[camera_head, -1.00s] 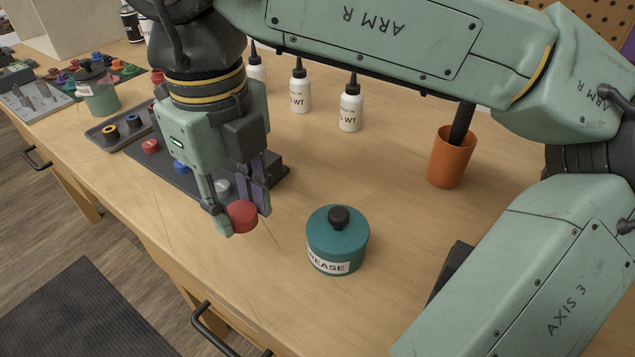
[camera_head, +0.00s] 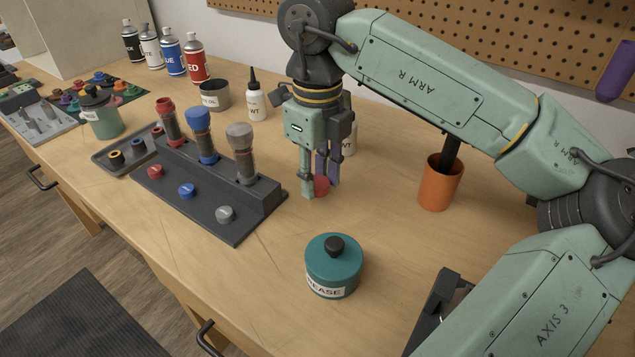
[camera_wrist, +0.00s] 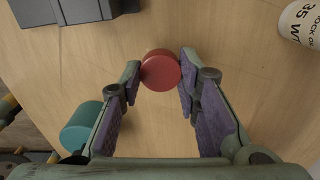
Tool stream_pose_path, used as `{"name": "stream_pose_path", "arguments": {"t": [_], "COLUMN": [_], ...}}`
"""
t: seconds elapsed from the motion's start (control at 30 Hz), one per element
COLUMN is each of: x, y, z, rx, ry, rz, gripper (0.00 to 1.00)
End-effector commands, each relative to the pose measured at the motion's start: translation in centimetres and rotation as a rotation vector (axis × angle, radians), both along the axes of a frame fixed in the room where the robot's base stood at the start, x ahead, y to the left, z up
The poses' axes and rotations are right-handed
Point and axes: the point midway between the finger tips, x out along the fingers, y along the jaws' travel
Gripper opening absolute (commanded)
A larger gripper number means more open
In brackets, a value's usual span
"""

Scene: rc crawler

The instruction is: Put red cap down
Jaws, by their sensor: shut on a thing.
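The red cap (camera_head: 321,186) is a small round red piece between the fingertips of my gripper (camera_head: 322,190). In the wrist view the red cap (camera_wrist: 160,70) shows its round face, with the fingertips of my gripper (camera_wrist: 160,74) touching it on both sides.
The dark stand (camera_head: 225,222) with red, blue and grey shocks and caps lies left. The teal grease jar (camera_head: 333,268) stands in front. White bottles (camera_head: 256,103) are behind, an orange cup (camera_head: 440,187) right. The wood around the cap is clear.

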Motion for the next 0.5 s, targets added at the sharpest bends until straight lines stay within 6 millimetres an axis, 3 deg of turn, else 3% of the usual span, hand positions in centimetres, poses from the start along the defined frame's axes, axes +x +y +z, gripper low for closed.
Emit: {"name": "stream_pose_path", "arguments": {"t": [0.2,0.5], "x": [-0.1,-0.1], "y": [0.0,0.0], "z": [-2.6,-3.1], "rx": [0.002,0.001], "ry": [0.002,0.001], "rz": [0.001,0.000], "gripper": [0.00,0.00]}}
